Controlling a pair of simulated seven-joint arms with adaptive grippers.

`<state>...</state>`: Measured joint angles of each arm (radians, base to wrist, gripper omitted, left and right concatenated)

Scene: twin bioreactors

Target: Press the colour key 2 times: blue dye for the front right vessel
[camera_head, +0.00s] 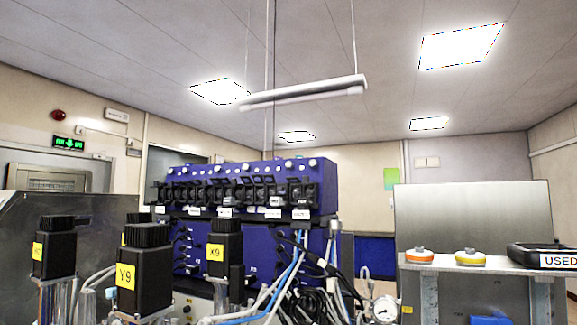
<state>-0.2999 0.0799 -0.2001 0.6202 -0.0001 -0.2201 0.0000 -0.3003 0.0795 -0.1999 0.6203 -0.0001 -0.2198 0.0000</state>
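Neither of my grippers shows in the head view. Several black motor heads with yellow labels stand at the lower left, including one marked Y9 (144,262) and one marked X9 (226,240). The vessels under them are mostly cut off by the bottom edge, so I cannot tell which is the front right vessel. A small piece of a blue object (490,319) shows at the bottom right; I cannot tell whether it is the colour key. No dye is clearly visible.
A blue control unit (215,178) with black pump heads stands behind, with tubes and cables hanging in front. On the right, a metal shelf (440,261) carries an orange-and-white disc (419,255), a yellow-and-white disc (470,257) and a black tray (535,250) marked USED. A gauge (386,309) stands lower centre.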

